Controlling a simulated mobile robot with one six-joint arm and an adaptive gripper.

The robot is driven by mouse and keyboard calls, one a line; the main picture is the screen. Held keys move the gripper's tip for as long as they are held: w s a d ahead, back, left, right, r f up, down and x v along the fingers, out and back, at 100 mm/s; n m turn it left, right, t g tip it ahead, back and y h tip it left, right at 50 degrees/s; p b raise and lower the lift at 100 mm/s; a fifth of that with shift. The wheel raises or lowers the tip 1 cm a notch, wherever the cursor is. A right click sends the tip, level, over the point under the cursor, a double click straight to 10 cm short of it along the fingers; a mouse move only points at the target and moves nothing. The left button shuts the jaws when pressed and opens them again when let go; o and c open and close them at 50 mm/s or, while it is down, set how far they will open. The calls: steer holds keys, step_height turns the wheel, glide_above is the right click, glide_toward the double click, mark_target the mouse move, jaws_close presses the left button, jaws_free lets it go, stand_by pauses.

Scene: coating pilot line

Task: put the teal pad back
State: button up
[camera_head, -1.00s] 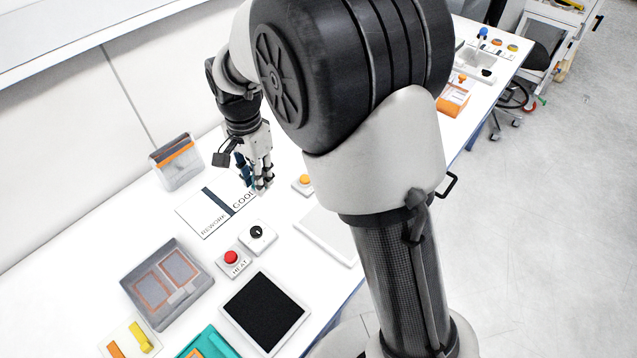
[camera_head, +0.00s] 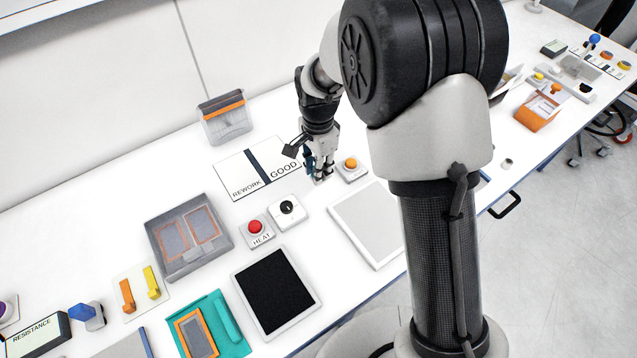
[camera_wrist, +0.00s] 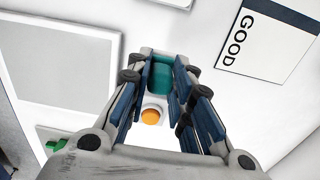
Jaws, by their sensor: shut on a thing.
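The teal pad (camera_wrist: 162,76) is held between the fingertips of my gripper (camera_wrist: 160,85) in the wrist view. My fingers are shut on it, and they hide its sides. In the head view my gripper (camera_head: 320,175) points down just right of the GOOD end of the REWORK/GOOD board (camera_head: 228,172). The pad cannot be made out there, and whether it touches the table cannot be told. An orange button (camera_head: 351,163) on a white base is close to the right of my gripper. It also shows near my fingers in the wrist view (camera_wrist: 151,116).
A grey-topped plate (camera_head: 372,222), a black knob box (camera_head: 287,208) and the red HEAT button (camera_head: 255,227) lie in front. A teal tray (camera_head: 236,347), a black pad plate (camera_head: 273,290) and a clear box (camera_head: 160,240) are at lower left. A clear bin (camera_head: 226,125) stands behind.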

steer(key=shift+f+b, duration=0.65)
steer(key=shift+f, duration=1.95)
steer(key=shift+f, duration=0.2)
steer(key=o, duration=0.9)
steer(key=shift+o, duration=0.2)
steer(key=shift+r, duration=0.15)
